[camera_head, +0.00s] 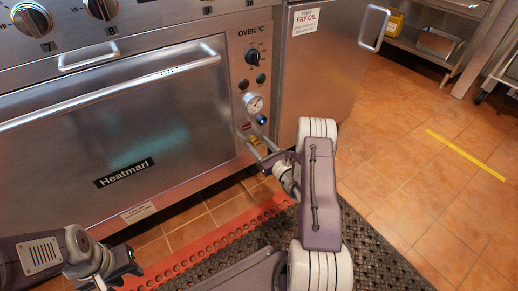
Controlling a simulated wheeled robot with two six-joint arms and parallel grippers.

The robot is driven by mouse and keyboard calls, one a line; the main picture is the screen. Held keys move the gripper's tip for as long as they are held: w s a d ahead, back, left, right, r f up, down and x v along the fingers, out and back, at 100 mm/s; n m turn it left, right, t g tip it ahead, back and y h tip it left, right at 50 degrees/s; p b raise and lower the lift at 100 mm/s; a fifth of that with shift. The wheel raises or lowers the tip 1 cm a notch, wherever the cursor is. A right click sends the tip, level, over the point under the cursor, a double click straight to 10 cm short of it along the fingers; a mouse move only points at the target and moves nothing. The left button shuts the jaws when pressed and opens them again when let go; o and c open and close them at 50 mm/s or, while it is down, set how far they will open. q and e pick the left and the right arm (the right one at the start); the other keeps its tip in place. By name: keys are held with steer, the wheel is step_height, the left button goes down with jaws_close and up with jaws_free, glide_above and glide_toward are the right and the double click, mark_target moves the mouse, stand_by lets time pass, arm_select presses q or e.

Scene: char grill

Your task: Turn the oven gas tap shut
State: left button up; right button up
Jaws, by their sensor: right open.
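The oven (160,110) has a control strip at its right edge. Low on this strip, under a round gauge (253,104), are a small blue knob (262,120) and a small yellow part (254,140) that may be the gas tap. Its exact shape and angle are too small to tell. My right gripper (264,149) is open right at the yellow part, its fingers partly covering the lower strip. I cannot tell whether it touches. My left gripper (122,270) is low at the left, away from the strip; its jaws are unclear.
The oven door has a long bar handle (120,87) jutting out. A fryer cabinet (315,75) with its own handle (375,28) stands right of the strip. A dark mat (365,250) with a red edge lies on the tiles. The tiled floor at right is clear.

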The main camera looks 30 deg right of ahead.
jaws_close()
steer(key=shift+r, duration=0.1)
steer(key=m+p, duration=0.3)
steer(key=shift+r+p, duration=0.15)
steer(key=shift+p, duration=0.15)
steer(key=m+p, duration=0.3)
steer(key=m, duration=0.1)
steer(key=shift+m, duration=0.4)
steer(key=m+p, duration=0.1)
steer(key=m, duration=0.1)
steer(key=m+p, duration=0.1)
steer(key=m, duration=0.1)
steer(key=shift+d+f+m+p, duration=0.1)
steer(key=shift+f+m+p, duration=0.1)
steer(key=shift+m+p, duration=0.1)
steer(key=m+p, duration=0.1)
steer(key=m, duration=0.4)
steer(key=shift+f+p, duration=0.2)
steer(key=shift+p, duration=0.1)
steer(key=shift+m, duration=0.4)
